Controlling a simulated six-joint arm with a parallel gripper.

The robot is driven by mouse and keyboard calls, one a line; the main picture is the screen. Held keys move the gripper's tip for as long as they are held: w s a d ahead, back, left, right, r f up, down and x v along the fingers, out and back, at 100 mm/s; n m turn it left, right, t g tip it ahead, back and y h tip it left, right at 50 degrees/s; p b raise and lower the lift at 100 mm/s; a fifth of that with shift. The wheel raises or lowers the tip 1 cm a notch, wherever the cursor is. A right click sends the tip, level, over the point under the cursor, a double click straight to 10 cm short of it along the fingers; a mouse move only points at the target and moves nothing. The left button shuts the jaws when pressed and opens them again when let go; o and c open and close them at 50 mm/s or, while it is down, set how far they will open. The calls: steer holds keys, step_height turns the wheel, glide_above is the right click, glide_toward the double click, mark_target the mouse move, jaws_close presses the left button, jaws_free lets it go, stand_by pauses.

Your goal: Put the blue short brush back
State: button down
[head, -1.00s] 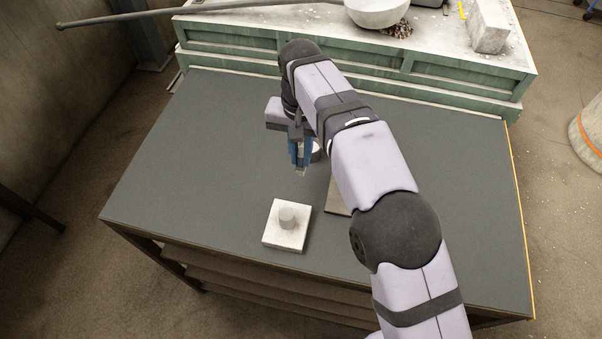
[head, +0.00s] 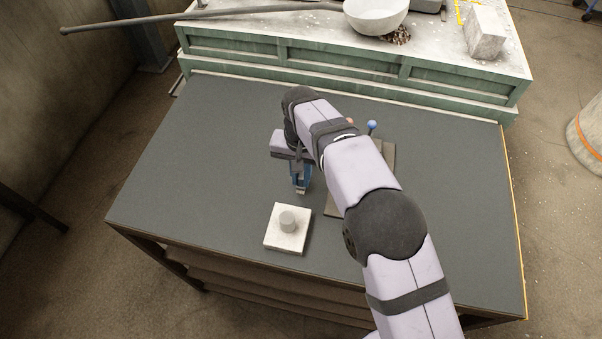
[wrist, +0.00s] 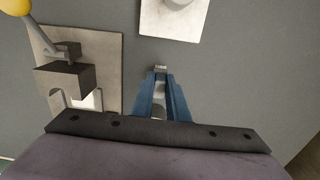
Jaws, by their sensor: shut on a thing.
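My gripper (head: 301,190) has blue fingers and points down over the dark table, just behind the white square block with a grey peg (head: 288,241).
A flat board (wrist: 110,58) lies beside my gripper, bearing a dark bracket (wrist: 65,82) and a yellow-ended lever (wrist: 18,6). The table's left side is clear.

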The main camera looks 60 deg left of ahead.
mark_target(301, 176)
steer(key=shift+f, duration=0.2)
steer(key=c, duration=1.7)
jaws_free()
steer(key=shift+c, duration=0.2)
steer(key=shift+r, duration=0.1)
step_height(301, 176, up, 12)
steer(key=b, duration=0.2)
steer(key=shift+r, duration=0.1)
